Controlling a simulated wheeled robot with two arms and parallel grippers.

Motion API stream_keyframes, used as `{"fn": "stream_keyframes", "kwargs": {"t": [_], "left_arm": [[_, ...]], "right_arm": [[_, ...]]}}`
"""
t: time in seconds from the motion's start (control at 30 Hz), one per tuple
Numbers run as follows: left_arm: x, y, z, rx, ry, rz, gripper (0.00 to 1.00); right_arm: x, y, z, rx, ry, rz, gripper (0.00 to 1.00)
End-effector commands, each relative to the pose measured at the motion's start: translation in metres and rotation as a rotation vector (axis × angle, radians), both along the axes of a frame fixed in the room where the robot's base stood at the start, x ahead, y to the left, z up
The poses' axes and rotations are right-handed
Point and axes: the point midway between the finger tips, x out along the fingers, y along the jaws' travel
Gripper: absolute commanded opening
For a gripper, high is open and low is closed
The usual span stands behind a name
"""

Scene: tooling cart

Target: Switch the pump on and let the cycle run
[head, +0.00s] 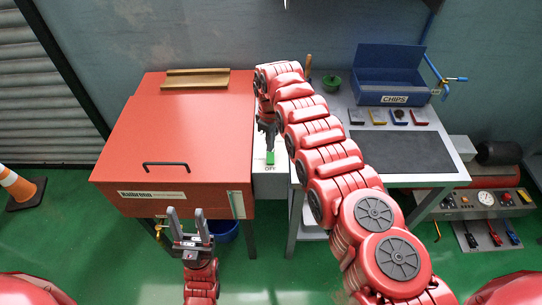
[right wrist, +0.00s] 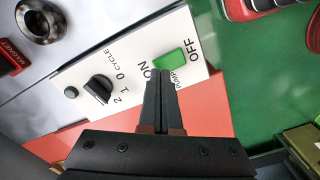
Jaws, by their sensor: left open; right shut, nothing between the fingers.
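The white control panel (head: 271,184) stands between the red machine (head: 175,148) and the grey bench. In the right wrist view the panel carries a green pump switch (right wrist: 171,61) between the words ON and OFF. A black cycle knob (right wrist: 98,89), marked 0, 1 and 2, and a small dark button (right wrist: 71,92) are beside it; I cannot read the knob's setting. My right gripper (right wrist: 160,76) is shut and empty, its tips at the switch's edge near ON. I cannot tell whether they touch it. My left gripper (head: 189,212) is open and empty before the machine's front.
The grey bench (head: 342,172) on the right carries a blue chips bin (head: 390,75) and several small coloured items. A blue bucket (head: 224,230) is below the machine. An orange cone (head: 18,187) stands at far left. Green floor is open in front.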

Motion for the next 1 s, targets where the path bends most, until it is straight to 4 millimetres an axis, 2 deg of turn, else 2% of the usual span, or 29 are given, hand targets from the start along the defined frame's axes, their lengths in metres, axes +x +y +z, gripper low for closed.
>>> {"fn": "stream_keyframes", "kwargs": {"t": [1.0], "left_arm": [[0.0,0.0,-0.011,0.0,0.0,0.0,0.5]], "right_arm": [[0.0,0.0,-0.011,0.0,0.0,0.0,0.0]]}}
